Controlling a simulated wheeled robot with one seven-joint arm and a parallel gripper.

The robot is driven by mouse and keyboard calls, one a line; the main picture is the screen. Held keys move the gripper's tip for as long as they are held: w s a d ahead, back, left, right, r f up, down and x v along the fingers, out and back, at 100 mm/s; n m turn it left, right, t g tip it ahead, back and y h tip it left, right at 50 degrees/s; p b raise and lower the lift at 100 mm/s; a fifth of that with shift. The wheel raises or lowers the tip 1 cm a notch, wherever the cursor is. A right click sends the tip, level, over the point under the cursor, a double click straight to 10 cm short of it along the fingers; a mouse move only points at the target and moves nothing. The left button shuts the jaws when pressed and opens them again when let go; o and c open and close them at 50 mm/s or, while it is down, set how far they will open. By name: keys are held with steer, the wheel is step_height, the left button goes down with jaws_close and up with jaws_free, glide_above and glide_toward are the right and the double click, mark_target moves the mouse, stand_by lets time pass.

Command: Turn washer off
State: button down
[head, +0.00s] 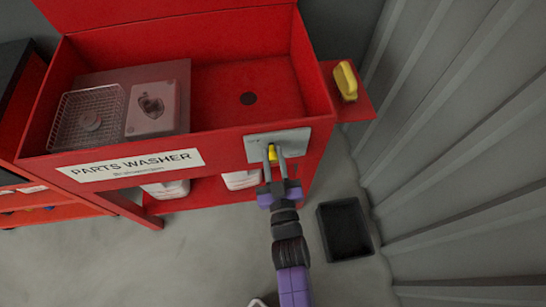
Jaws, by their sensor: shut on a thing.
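The parts washer (225,160) is a red open basin with a white "PARTS WASHER" label on its front. A grey switch plate (295,141) is on the right of its front face. A small yellow knob (272,153) sits on this plate. My gripper (272,151) reaches up from below, its two fingers on either side of the yellow knob and shut on it. The fingers partly hide the knob, so its exact turn cannot be read.
In the basin are a wire basket (88,117) and a grey metal part (152,107). A yellow-handled brush (346,82) lies on the right side shelf. A black tray (344,229) is on the floor. A corrugated wall (455,130) closes the right side.

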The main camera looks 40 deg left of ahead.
steer(key=shift+s+a+n, duration=0.15)
steer(key=shift+s+n, duration=0.05)
steer(key=shift+n, duration=0.2)
steer(key=c, duration=1.2)
jaws_free()
steer(key=shift+s, duration=0.1)
steer(key=v, duration=0.7)
steer(key=shift+s+d, duration=0.15)
steer(key=shift+d, duration=0.2)
